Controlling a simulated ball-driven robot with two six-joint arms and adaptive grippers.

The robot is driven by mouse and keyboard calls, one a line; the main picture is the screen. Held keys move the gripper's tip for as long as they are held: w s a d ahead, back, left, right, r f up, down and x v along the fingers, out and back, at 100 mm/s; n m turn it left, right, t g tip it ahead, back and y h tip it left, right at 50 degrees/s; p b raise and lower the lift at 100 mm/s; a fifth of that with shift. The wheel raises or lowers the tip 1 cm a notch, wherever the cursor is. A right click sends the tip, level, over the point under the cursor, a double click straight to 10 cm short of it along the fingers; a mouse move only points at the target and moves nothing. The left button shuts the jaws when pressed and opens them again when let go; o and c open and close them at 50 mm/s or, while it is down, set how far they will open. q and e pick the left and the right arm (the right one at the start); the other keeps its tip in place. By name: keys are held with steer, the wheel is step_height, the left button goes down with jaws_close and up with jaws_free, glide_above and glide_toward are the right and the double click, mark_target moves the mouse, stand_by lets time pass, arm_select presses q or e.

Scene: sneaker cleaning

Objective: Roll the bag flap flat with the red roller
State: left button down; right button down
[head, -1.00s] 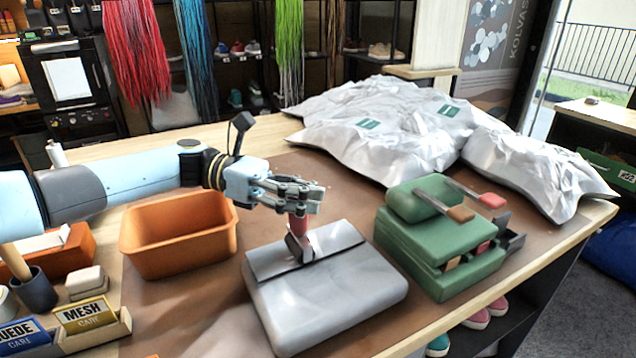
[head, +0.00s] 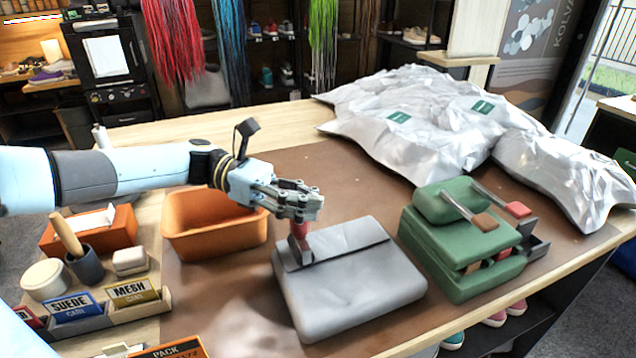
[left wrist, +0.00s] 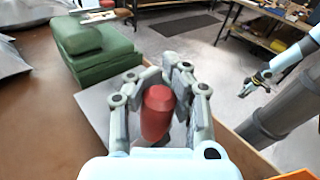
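A grey bag (head: 350,294) lies on the brown mat. Its flap (head: 347,239) is folded over along the far side, with a dark edge line. My left gripper (head: 300,212) is above the left end of the flap, shut on the red handle of the roller (head: 299,230). The roller's lower end is at the flap; its contact with the cloth is hard to make out. In the left wrist view the red handle (left wrist: 157,112) stands between the two fingers. My right gripper (left wrist: 258,80) shows small at the right of that view, away from the bag.
An orange bin (head: 213,243) stands left of the bag. A green stacked block (head: 460,255) with brushes stands close on the right. Silver packages (head: 430,150) fill the back right. Care card holders (head: 100,310) and a cup (head: 86,265) are at the left.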

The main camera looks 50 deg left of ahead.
arm_select(q)
steer(key=w+d+b, duration=0.4)
steer(key=w, duration=0.5)
steer(key=shift+w, duration=0.4)
stand_by(0.9)
steer(key=shift+w+f, duration=0.1)
steer(key=shift+w, duration=0.05)
steer(key=w, duration=0.1)
steer(key=w+d, duration=0.1)
steer(key=w, duration=0.1)
steer(key=shift+b, duration=0.4)
